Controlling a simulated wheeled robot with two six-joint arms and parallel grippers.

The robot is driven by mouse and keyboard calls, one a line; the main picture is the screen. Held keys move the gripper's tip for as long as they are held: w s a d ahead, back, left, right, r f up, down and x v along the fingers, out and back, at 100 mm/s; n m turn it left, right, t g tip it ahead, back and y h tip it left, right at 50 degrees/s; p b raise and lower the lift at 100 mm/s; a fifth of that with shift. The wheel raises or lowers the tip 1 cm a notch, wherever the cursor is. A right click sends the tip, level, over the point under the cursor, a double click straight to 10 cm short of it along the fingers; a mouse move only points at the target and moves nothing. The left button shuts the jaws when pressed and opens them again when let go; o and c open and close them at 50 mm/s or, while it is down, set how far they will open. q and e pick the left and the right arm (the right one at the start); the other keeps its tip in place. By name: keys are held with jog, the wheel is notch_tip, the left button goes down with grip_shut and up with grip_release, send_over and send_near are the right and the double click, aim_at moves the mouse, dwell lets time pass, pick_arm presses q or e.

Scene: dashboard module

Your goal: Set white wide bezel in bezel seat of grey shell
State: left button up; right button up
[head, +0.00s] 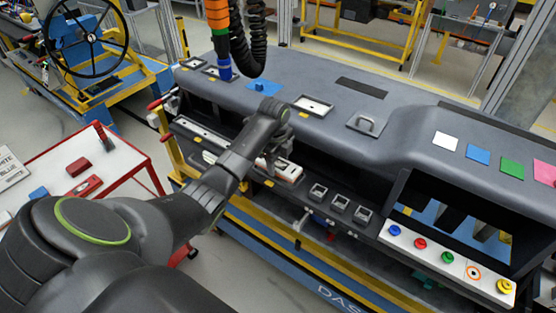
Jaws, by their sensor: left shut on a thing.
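The grey shell (365,142) is a long dashboard body on a yellow and blue stand. My left gripper (269,166) is over its front ledge, left of centre, and shut on a white wide piece that looks like the white wide bezel (288,172). The bezel lies close along the ledge; I cannot tell whether it touches the ledge or sits in a seat. The gripper and wrist hide its left part and the ledge beneath. My right gripper is not in view.
A white panel with coloured knobs (447,260) is at the lower right. An orange and black hose (220,35) hangs above the shell. A red-edged table (125,165) with loose parts stands left.

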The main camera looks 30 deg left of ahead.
pick_arm(q)
jog(key=shift+f, duration=0.55)
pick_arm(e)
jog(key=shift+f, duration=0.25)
pick_arm(q)
jog(key=o, duration=1.1)
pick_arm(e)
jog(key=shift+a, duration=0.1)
pick_arm(q)
jog(key=shift+o, duration=0.2)
jog(key=shift+r, duration=0.1)
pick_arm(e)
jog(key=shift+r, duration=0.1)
